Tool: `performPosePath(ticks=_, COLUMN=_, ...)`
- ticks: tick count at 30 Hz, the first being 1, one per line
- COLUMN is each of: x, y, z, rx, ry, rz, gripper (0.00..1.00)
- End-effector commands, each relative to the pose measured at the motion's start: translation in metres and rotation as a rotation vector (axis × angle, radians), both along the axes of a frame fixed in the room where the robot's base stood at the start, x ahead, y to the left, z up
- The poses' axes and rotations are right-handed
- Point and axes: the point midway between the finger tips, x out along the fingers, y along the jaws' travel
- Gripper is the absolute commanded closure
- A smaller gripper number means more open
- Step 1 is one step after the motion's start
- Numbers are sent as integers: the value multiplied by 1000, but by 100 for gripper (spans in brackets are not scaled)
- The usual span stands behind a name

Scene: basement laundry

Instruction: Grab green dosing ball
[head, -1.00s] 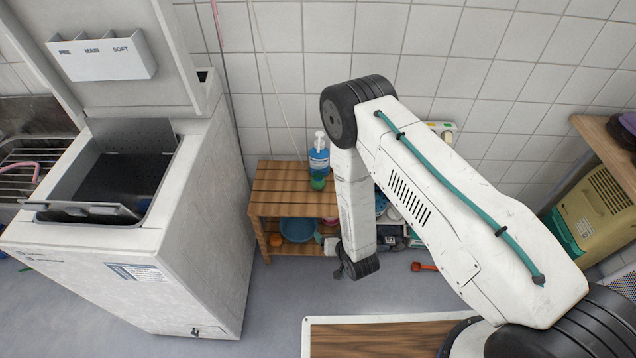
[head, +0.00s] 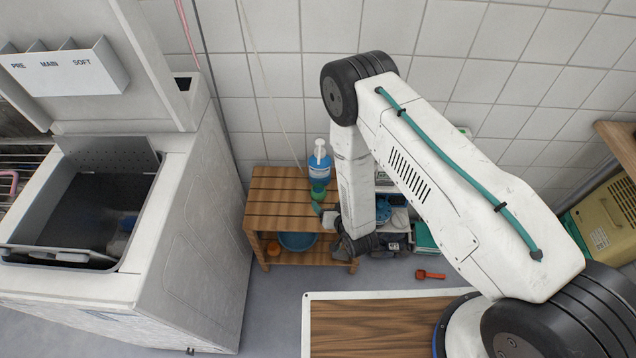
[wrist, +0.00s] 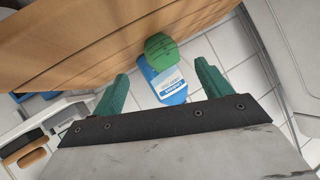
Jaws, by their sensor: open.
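In the head view my gripper is small and partly hidden by my arm, close to the front of the ball.
The wooden bench (head: 285,196) has a lower shelf with a blue basin (head: 297,241) and an orange item (head: 273,248). A washing machine (head: 190,210) with its lid open stands at left. A red scoop (head: 430,275) lies on the floor at right.

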Motion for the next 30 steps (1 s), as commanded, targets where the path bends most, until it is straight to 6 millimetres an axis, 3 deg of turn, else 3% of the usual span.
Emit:
performPosePath(ticks=8, x=20, y=13, z=-11, rx=0, ry=0, rz=5, gripper=23)
performPosePath(ticks=18, x=59, y=30, z=-27, rx=0, ry=0, rz=4, gripper=23)
performPosePath(ticks=27, x=65, y=31, z=-30, rx=0, ry=0, rz=2, gripper=23)
performPosePath(ticks=28, x=65, y=31, z=-30, rx=0, ry=0, rz=2, gripper=25)
performPosePath(ticks=30, x=65, y=31, z=-30, rx=0, ry=0, rz=2, gripper=45)
